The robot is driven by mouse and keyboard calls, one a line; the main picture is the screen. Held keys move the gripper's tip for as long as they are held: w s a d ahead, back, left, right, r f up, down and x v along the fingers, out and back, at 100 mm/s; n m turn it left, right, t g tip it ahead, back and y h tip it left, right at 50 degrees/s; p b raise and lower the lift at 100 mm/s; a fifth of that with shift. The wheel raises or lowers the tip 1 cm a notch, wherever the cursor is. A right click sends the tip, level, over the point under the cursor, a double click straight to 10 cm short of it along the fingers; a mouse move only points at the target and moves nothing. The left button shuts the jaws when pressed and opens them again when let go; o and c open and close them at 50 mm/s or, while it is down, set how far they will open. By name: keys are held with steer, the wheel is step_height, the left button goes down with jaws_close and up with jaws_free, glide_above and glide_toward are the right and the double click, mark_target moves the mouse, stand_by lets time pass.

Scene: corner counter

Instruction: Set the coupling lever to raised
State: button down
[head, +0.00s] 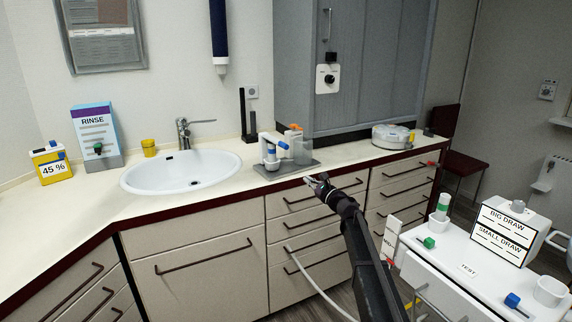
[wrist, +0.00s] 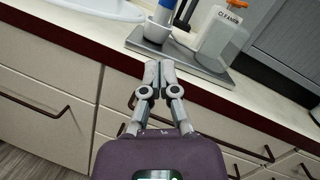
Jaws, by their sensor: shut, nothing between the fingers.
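My gripper (head: 311,181) is shut and empty, in front of the counter's front edge, below the grey tray (head: 262,172). In the wrist view the gripper (wrist: 158,66) has its fingertips together, pointing toward the tray (wrist: 150,46). On the tray stand a small grey-white apparatus (head: 268,142) with blue parts and a clear bottle (head: 303,150) with an orange cap.
A white sink (head: 180,172) lies left of the tray. A round white device (head: 391,136) stands to the right on the counter. Drawers with dark handles (head: 325,197) are beneath the counter edge. A white cart (head: 470,262) with labelled boxes stands at the right.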

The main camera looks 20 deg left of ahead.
steer(key=w+a+m+t, duration=0.1)
steer(key=m, duration=0.1)
steer(key=w+a+m+b, duration=0.1)
steer(key=a, duration=0.1)
steer(key=shift+w+f+m+t, duration=0.15)
steer(key=shift+w+m+t, duration=0.25)
steer(key=shift+a, duration=0.1)
steer(key=w+a+r+p, duration=0.4)
steer(key=a+r+p, duration=0.2)
steer(key=a, duration=0.2)
steer(key=shift+w+a+r, duration=0.15)
steer(key=shift+w+a, duration=0.1)
stand_by(0.4)
stand_by(0.5)
